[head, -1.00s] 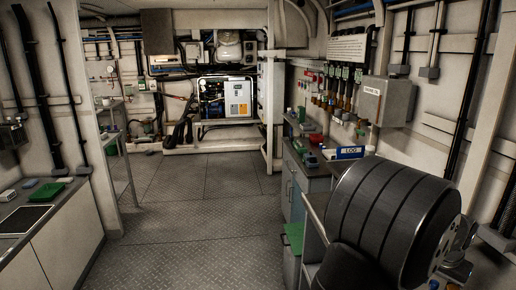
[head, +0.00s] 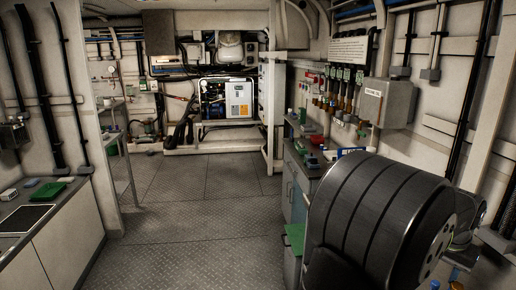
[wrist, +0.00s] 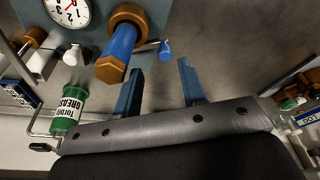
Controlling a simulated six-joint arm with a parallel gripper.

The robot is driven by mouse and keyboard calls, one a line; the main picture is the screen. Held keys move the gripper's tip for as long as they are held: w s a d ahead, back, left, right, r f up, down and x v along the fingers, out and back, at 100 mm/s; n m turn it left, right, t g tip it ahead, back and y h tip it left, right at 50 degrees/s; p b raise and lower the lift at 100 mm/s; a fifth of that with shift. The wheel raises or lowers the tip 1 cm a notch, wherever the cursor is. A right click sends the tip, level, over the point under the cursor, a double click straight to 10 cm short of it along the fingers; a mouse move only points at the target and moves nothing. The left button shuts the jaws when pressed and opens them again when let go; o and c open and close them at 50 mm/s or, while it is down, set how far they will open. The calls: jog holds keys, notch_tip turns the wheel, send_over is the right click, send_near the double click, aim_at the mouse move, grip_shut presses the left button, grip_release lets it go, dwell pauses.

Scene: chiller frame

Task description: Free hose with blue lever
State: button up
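In the wrist view, my gripper (wrist: 159,68) has its two blue fingers spread apart, with nothing seen between them. Beyond the left finger is a blue cylindrical fitting (wrist: 119,53) with brass hex ends. A short rod at its side leads to a small blue knob (wrist: 165,50), just past the gap between the fingertips; whether this is the blue lever I cannot tell for sure. I cannot make out which hose it belongs to. In the head view, several brass valves (head: 331,101) hang below green tags on the right wall. My gripper is hidden there behind my arm.
In the wrist view, a green grease can (wrist: 69,110) stands left of the fingers, near another brass fitting (wrist: 34,38) and a dial (wrist: 69,9). In the head view, a grey box (head: 385,102) sits right of the valves, above the bench. The floor (head: 200,215) is clear.

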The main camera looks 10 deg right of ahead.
grip_shut()
jog(key=a+r+m+h, duration=0.1)
jog(key=a+r+m, duration=0.2)
jog(key=a, duration=0.5)
jog(key=shift+s+r+h, duration=0.3)
jog(key=shift+s+r, duration=0.1)
jog(key=shift+r, duration=0.1)
jog(key=shift+d, duration=0.1)
